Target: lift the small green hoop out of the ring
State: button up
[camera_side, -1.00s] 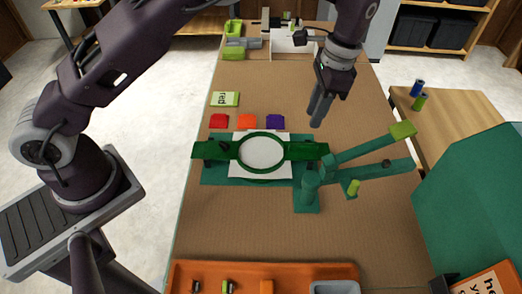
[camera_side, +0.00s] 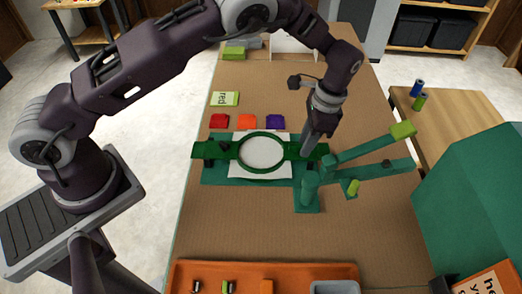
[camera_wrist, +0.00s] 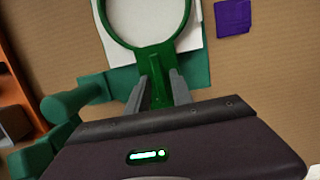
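A green hoop (camera_side: 240,143) with a flat tab on each side lies level over a white sheet (camera_side: 263,153). The edge of another green ring shows just below it in the side view; how the two fit together I cannot tell. My gripper (camera_side: 307,152) points down at the hoop's right tab. In the wrist view, the hoop (camera_wrist: 186,32) is ahead, and my gripper's two fingers (camera_wrist: 157,84) stand apart on either side of a raised green grip on the tab. A gap seems to show on both sides. The fingertips' depth is hard to judge.
Red (camera_side: 219,121), orange (camera_side: 247,121) and purple (camera_side: 275,121) squares lie behind the hoop. An orange tray (camera_side: 210,270) is at the front. The brown mat between is clear.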

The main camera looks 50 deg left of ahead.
grip_shut()
jog(key=shift+r, duration=2.5)
notch_tip(320, 180, up, 4)
